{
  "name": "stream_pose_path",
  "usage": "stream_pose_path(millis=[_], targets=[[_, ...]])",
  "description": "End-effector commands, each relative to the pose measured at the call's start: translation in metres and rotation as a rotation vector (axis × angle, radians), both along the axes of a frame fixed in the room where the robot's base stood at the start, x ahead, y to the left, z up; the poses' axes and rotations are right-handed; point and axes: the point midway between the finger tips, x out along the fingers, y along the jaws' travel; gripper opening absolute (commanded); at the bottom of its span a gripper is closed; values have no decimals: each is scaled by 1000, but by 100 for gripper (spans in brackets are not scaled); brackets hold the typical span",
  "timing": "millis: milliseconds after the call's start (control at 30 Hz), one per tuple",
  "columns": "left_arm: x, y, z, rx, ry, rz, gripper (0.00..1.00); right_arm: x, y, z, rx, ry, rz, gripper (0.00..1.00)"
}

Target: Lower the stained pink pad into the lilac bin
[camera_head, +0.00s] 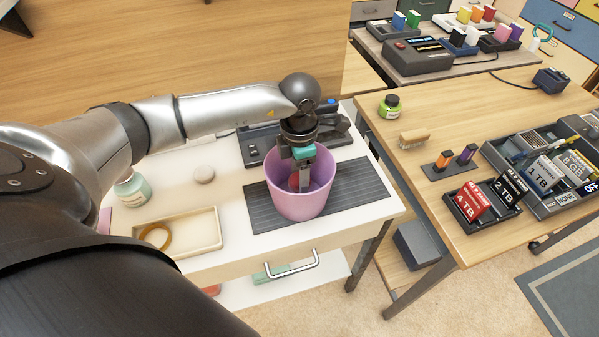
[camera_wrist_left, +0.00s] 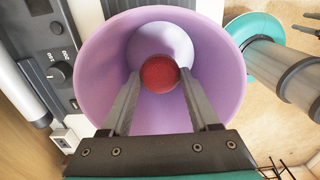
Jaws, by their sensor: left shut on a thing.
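The lilac bin (camera_head: 318,200) stands upright on a dark ribbed mat on the white bench, its open top facing up. My left gripper (camera_head: 303,180) reaches down from above, with its fingers inside the bin. It is shut on the round, dark red-pink pad (camera_wrist_left: 160,73), held between the fingertips in the left wrist view. In the head view a reddish bit of the pad (camera_head: 293,182) shows inside the bin, partly hidden by the fingers and wall. The lilac bin (camera_wrist_left: 225,65) surrounds the pad in the wrist view. I cannot make out stains. My right gripper is not in view.
The dark ribbed mat (camera_head: 360,190) lies under the bin. A grey device (camera_head: 258,143) stands behind it. A cream tray (camera_head: 205,228) with an amber ring lies to the left. A wooden table (camera_head: 440,210) with small boxes stands to the right.

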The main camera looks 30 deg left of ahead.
Motion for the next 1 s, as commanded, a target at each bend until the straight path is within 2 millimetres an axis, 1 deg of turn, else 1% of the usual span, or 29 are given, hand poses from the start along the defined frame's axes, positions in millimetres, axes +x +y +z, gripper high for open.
stream_pose_path(millis=[467, 1000], targets=[[0, 0, 0, 0, 0, 0, 10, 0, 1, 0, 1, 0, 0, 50], [0, 0, -8, 0, 0, 0, 10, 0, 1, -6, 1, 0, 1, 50]])
